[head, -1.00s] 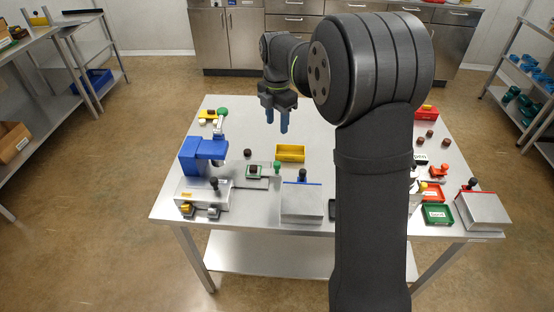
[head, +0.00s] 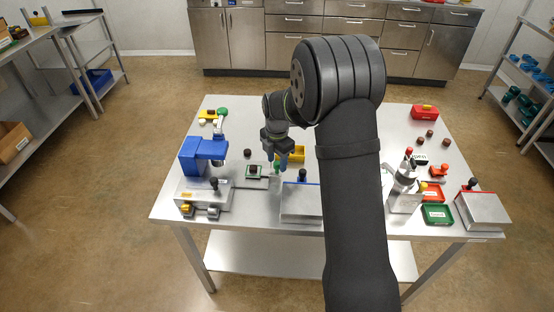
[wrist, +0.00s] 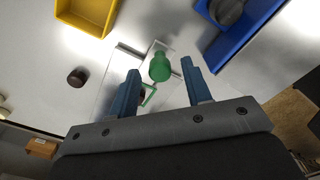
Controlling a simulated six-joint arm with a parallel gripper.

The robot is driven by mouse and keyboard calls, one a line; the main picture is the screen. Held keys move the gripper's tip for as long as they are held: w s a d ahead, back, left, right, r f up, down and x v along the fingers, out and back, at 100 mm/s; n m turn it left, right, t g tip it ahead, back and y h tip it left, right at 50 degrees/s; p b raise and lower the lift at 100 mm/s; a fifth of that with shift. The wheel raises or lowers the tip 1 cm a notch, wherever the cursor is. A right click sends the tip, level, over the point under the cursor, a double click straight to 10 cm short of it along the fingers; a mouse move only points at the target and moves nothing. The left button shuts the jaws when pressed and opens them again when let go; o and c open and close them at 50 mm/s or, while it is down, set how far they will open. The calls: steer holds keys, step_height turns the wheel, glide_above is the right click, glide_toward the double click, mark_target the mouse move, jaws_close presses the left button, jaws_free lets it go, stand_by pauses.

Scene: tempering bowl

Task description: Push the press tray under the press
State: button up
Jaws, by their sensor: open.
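The press tray (head: 247,174) is a flat pale plate with a green-edged square and a dark piece on it. It lies on the table just right of the blue press (head: 202,150), not under its head. A green knob (wrist: 159,66) stands at the tray's right end. My gripper (head: 283,163) is low over that end, pointing down. In the wrist view its blue fingers (wrist: 161,75) are open and apart, with the knob showing between and just beyond their tips. I cannot tell whether they touch it. The fingers partly hide the tray.
A yellow bin (head: 296,153) stands behind my gripper, and a blue-edged metal box (head: 301,203) with a dark knob is close in front, to the right. A dark round piece (head: 248,153) lies behind the tray. A silver device (head: 404,188) stands right of my arm.

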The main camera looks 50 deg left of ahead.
jaws_close()
steer(key=s+a, duration=0.8)
steer(key=shift+s+a, duration=0.3)
jaws_free()
step_height(320, 180, up, 18)
steer(key=shift+f, duration=0.25)
steer(key=shift+f, duration=0.1)
stand_by(0.3)
